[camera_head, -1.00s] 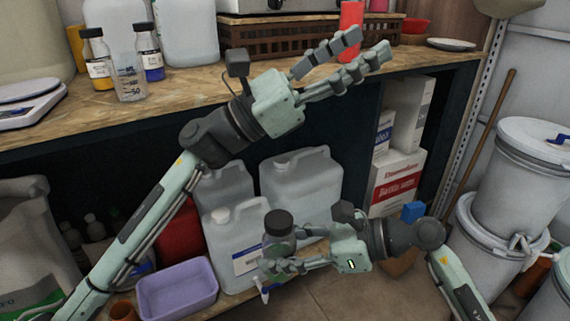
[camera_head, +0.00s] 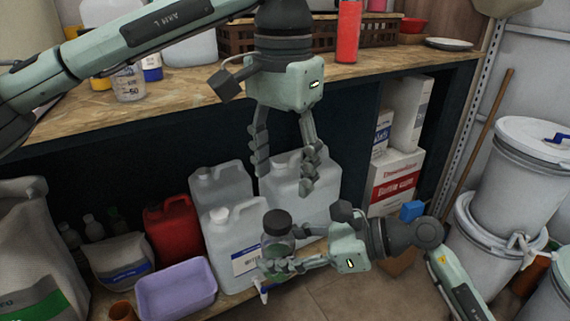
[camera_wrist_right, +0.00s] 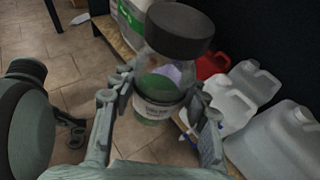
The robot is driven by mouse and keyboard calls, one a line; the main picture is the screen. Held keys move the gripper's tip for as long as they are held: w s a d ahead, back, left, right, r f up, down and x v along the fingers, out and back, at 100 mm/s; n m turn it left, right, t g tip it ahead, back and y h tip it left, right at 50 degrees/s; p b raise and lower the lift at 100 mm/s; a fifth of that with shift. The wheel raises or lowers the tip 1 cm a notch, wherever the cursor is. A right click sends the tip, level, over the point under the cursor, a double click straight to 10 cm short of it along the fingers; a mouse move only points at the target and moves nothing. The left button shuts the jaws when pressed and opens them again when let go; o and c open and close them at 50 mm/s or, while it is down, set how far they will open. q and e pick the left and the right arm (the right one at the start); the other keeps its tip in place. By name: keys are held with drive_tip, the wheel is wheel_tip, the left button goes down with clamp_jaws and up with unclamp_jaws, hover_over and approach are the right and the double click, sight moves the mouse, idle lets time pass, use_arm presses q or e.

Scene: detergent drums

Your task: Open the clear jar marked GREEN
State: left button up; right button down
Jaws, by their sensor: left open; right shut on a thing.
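The clear jar (camera_head: 277,243) has a dark lid (camera_head: 278,221) on it and something green inside. My right gripper (camera_head: 285,264) is shut around the jar's body and holds it upright in front of the white jugs. The right wrist view shows the jar (camera_wrist_right: 162,78) between the fingers, with the wide dark lid (camera_wrist_right: 180,30) above them and a white label (camera_wrist_right: 158,109) too blurred to read. My left gripper (camera_head: 285,174) is open and empty, pointing down above the jar, with a gap between its fingertips and the lid.
White jugs (camera_head: 233,240) and a red can (camera_head: 174,229) stand behind on the low shelf. A purple tub (camera_head: 177,291) is at left. The wooden worktop (camera_head: 200,92) edge lies behind my left gripper. Lidded drums (camera_head: 520,180) stand at right.

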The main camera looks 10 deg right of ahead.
sight(284, 217)
use_arm(q)
wheel_tip(284, 217, down, 8)
drive_tip(key=shift+r, duration=0.15)
drive_tip(key=shift+c, duration=0.2)
